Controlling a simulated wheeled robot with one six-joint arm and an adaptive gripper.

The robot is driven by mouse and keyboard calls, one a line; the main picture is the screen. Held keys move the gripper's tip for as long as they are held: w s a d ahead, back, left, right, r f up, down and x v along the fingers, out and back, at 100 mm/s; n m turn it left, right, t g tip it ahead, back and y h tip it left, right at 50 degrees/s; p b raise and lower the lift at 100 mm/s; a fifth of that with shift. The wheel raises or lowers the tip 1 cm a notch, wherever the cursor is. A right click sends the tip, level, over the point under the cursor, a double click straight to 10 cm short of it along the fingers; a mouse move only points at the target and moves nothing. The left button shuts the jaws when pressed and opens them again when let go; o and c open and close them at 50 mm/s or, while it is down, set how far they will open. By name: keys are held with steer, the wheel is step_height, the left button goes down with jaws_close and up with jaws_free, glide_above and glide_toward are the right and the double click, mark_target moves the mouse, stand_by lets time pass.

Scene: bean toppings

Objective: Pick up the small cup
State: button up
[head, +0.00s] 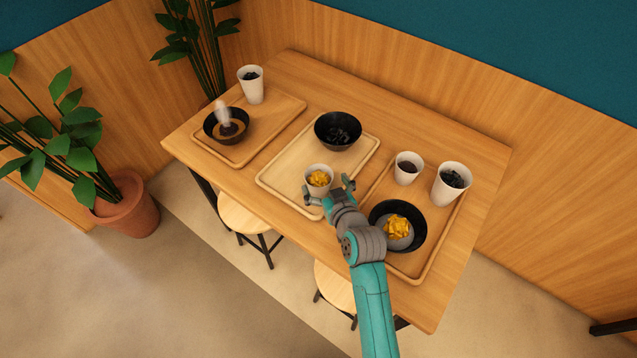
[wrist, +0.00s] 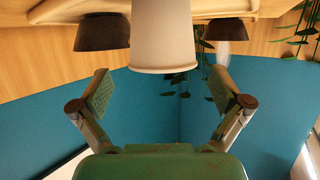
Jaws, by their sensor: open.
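A small white cup (head: 319,189) with yellow pieces in it stands on the front part of the middle wooden tray (head: 272,183). My gripper (head: 329,191) is open, with its fingers near the two sides of this cup. In the wrist view the picture is upside down. The cup (wrist: 161,38) hangs from the top middle there, between and beyond the open fingers (wrist: 163,98), and neither finger touches it. Another small white cup (head: 406,176) with dark contents stands on the right tray (head: 449,232).
A black bowl (head: 338,130) with dark pieces sits behind the cup on the middle tray. The right tray also holds a tall cup (head: 450,188) and a black bowl (head: 417,213) with yellow pieces. The left tray (head: 283,117) holds a tall cup (head: 253,90) and a bowl (head: 210,130).

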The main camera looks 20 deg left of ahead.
mark_target(314, 169)
steer(key=x, duration=0.4)
steer(key=shift+a+r, duration=0.1)
steer(key=shift+a, duration=0.15)
steer(key=c, duration=1.2)
